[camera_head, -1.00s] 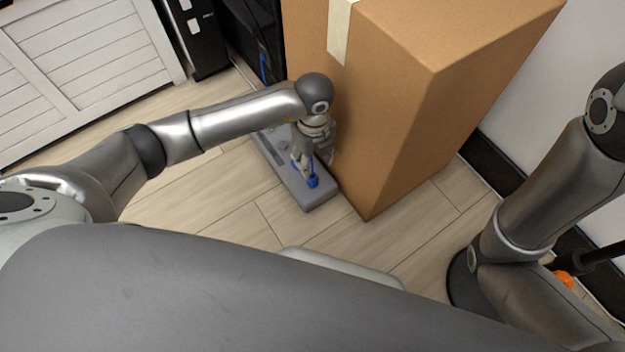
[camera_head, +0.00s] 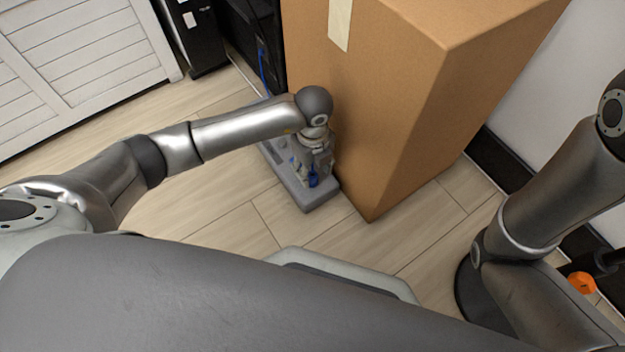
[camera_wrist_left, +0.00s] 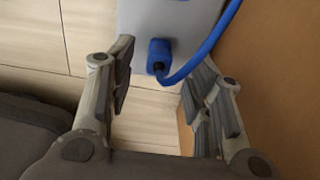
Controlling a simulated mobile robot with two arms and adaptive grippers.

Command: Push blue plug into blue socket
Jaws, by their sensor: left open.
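The blue plug (camera_head: 313,181) is at the near end of a grey socket block (camera_head: 307,201) on the floor. In the left wrist view the plug (camera_wrist_left: 159,58) sits at the end of the block (camera_wrist_left: 140,15), with a blue cable (camera_wrist_left: 205,50) curving away up and right. I cannot tell how deep the plug sits, and the blue socket is not distinguishable. My left gripper (camera_head: 314,172) is over the block's near end. In the wrist view my left gripper (camera_wrist_left: 162,70) is open, its fingers on either side of the plug and apart from it.
A large cardboard box (camera_head: 400,110) stands right beside the block, close to my left gripper's right finger. A black case (camera_head: 255,45) and a white louvred cabinet (camera_head: 80,60) stand behind. An orange item (camera_head: 582,283) is at the right. The floor (camera_head: 225,225) in front is clear.

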